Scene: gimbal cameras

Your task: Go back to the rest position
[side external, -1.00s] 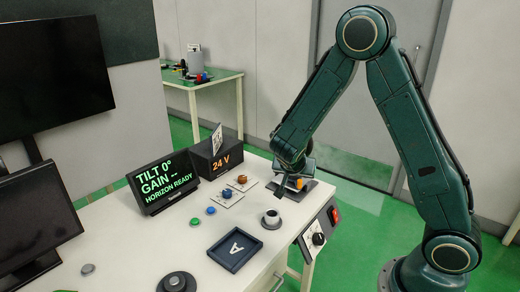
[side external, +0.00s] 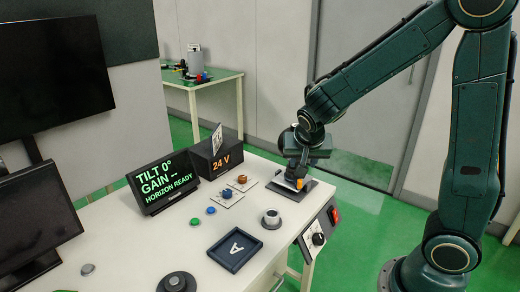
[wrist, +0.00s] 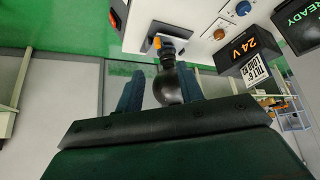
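My gripper (side external: 292,180) is low at the far right corner of the table, over a dark pad (side external: 311,191). In the wrist view my gripper (wrist: 158,92) has its two fingers apart. A dark rounded object (wrist: 167,86) with an orange part (wrist: 158,43) lies between or just beyond them; a narrow gap shows on its left side. Whether the right finger touches it is unclear. The orange part also shows beside my gripper in the side view (side external: 300,184). The display (side external: 163,181) reads "TILT 0°, GAIN --, HORIZON READY".
A black 24 V box (side external: 218,155), knobs (side external: 227,194), a white-topped cylinder (side external: 271,218), a dark tray marked A (side external: 235,250) and a switch panel (side external: 318,238) are near. Monitors (side external: 35,225) stand at left.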

